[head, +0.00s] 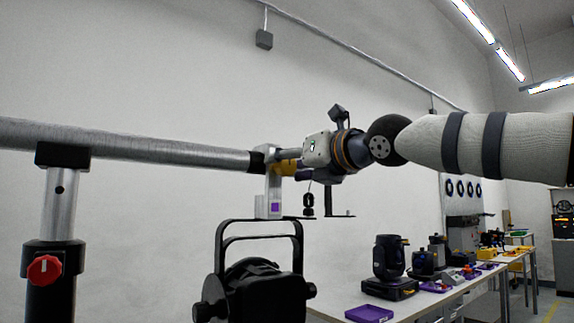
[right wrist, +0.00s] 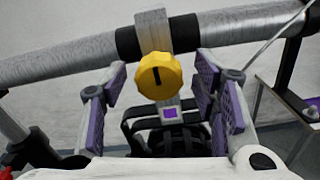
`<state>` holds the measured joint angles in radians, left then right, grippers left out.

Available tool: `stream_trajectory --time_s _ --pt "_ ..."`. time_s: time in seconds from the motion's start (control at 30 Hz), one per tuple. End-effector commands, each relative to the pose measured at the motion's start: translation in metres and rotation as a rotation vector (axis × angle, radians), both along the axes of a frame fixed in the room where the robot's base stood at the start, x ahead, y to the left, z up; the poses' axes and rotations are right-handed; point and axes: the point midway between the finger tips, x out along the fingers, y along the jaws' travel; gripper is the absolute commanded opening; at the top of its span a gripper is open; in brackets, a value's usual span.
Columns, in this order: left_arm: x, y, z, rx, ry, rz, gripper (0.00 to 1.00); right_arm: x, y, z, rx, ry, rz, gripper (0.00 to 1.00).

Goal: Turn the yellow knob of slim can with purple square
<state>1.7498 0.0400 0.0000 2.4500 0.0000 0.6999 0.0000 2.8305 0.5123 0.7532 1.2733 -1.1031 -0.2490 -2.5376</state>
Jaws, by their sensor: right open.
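The yellow knob (right wrist: 159,75) sits on the clamp of the slim can, below the metal pipe. In the head view the knob (head: 287,167) is partly hidden by my right gripper. The purple square (head: 275,207) is on the pale clamp block; it also shows in the right wrist view (right wrist: 169,113), just below the knob. The black slim can (head: 255,290) hangs under the clamp by its yoke. My right gripper (head: 297,170) is open at the knob. In the right wrist view its purple-padded fingers (right wrist: 160,92) stand to the left and right of the knob, apart from it. My left gripper is out of view.
The metal pipe (head: 150,148) runs across to the clamp, held by a stand (head: 60,210) with a red knob (head: 44,270) at left. A table with black lamps (head: 388,262) and a purple tray (head: 369,314) stands at lower right. Open wall lies behind.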

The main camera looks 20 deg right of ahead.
Motion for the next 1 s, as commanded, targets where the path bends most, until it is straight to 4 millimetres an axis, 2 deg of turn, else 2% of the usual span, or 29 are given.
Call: stream_trajectory --time_s 0.13,0.37,0.5,0.57,0.6,1.0 --pt "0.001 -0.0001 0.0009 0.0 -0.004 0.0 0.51 0.0091 0.0035 0.0009 0.002 0.0 0.001 0.54" --pt "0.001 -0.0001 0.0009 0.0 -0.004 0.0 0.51 0.0096 0.004 0.0009 0.002 0.0 0.001 0.54" --pt "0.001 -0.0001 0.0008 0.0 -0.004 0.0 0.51 0.0095 0.0039 0.0008 0.002 0.0 0.001 0.23" --pt "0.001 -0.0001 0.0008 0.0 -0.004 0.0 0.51 0.0096 0.0038 0.0007 0.002 0.0 0.001 0.09" --pt "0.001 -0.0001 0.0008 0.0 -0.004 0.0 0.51 0.0096 0.0038 0.0007 0.002 0.0 0.001 0.06" --pt "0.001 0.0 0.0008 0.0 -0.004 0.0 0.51 0.0095 0.0039 0.0005 0.072 0.025 0.004 0.06"
